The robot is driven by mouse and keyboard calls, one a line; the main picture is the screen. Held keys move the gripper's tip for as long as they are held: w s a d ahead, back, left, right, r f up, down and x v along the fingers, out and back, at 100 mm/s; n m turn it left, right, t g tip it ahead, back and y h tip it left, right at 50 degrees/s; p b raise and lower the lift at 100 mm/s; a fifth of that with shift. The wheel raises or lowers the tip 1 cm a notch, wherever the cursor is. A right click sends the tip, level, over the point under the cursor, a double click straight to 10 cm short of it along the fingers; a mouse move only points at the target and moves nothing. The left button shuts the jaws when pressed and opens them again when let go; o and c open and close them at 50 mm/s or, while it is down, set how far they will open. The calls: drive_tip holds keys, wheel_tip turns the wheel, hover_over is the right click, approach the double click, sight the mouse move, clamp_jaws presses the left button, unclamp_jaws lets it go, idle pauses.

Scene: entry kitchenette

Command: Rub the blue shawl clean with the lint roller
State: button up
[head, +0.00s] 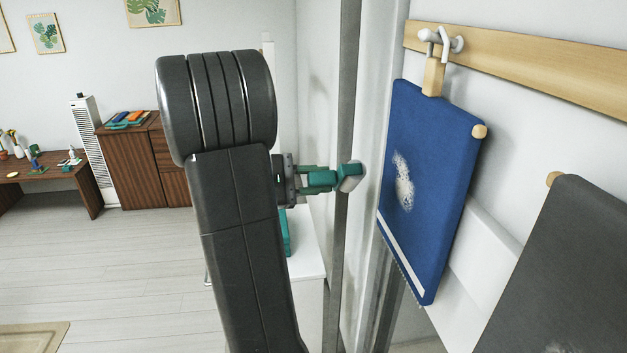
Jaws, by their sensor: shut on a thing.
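The blue shawl (432,160) hangs flat on the wall at the right, below a wooden rail. It has a white lint patch (403,182) left of its middle and a white stripe near its fringed bottom edge. My gripper (322,178) is left of the shawl, partly hidden behind my dark arm. It is shut on the lint roller (350,177), whose pale grey-white head points towards the shawl. In the picture there is a gap between the roller head and the shawl; they do not appear to touch.
The wooden rail (540,65) carries a white hook (442,40). A dark grey cloth (575,270) hangs right of the shawl. A metal post (345,90) stands behind the roller. A brown cabinet (150,165) and a low table (40,172) stand far left; the floor before them is clear.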

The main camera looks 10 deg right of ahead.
sight(340, 178)
drive_tip(key=shift+w+d, duration=0.1)
drive_tip(key=shift+d, duration=2.45)
